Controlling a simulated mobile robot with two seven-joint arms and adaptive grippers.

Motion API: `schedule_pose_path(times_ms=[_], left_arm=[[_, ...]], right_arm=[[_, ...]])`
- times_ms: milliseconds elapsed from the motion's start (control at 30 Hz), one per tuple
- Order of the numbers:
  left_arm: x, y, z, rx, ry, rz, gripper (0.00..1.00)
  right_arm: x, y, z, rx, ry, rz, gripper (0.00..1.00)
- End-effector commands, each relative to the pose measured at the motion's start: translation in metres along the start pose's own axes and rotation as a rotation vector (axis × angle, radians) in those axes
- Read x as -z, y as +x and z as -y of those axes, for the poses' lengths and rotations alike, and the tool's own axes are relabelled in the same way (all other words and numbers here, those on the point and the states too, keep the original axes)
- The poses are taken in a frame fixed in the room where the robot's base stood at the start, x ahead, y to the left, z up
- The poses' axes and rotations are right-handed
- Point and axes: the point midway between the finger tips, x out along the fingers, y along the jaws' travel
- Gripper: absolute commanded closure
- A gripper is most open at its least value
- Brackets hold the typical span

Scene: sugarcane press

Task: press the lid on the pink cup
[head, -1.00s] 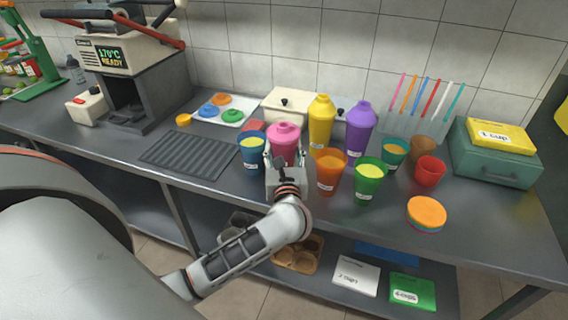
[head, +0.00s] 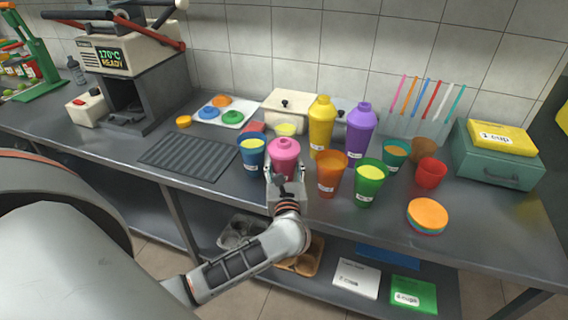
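I cannot tell whether the lid is fully seated. My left gripper (head: 286,181) is at the cup's near side, with its fingers on either side of the cup's lower part. It appears shut on the cup and hides the cup's base. My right gripper is not in view.
A blue cup (head: 252,160) is close on the left and an orange cup (head: 327,183) close on the right. A cup of yellow juice (head: 285,130) is behind.

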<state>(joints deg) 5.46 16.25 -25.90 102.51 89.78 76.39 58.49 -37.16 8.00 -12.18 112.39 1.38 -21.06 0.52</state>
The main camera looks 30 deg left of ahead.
Motion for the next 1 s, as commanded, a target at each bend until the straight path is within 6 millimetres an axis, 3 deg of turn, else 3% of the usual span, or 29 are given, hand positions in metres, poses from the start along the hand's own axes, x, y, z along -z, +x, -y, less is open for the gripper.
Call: schedule_pose_path(times_ms=[200, 233, 300, 733, 1000], left_arm=[[0.003, 0.000, 0.000, 0.000, -0.001, 0.002, 0.90], [0.004, 0.000, 0.000, 0.000, 0.000, -0.001, 0.49], [0.003, 0.000, 0.000, 0.000, -0.001, 0.000, 0.34], [-0.002, 0.000, 0.000, 0.000, -0.001, 0.001, 0.34], [0.003, -0.048, 0.001, 0.001, -0.003, -0.006, 0.34]], right_arm=[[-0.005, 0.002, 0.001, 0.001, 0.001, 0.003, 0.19], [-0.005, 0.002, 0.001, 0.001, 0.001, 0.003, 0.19], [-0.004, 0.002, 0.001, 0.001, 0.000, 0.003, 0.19], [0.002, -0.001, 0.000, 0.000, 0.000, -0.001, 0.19], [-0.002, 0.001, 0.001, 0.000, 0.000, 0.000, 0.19]])
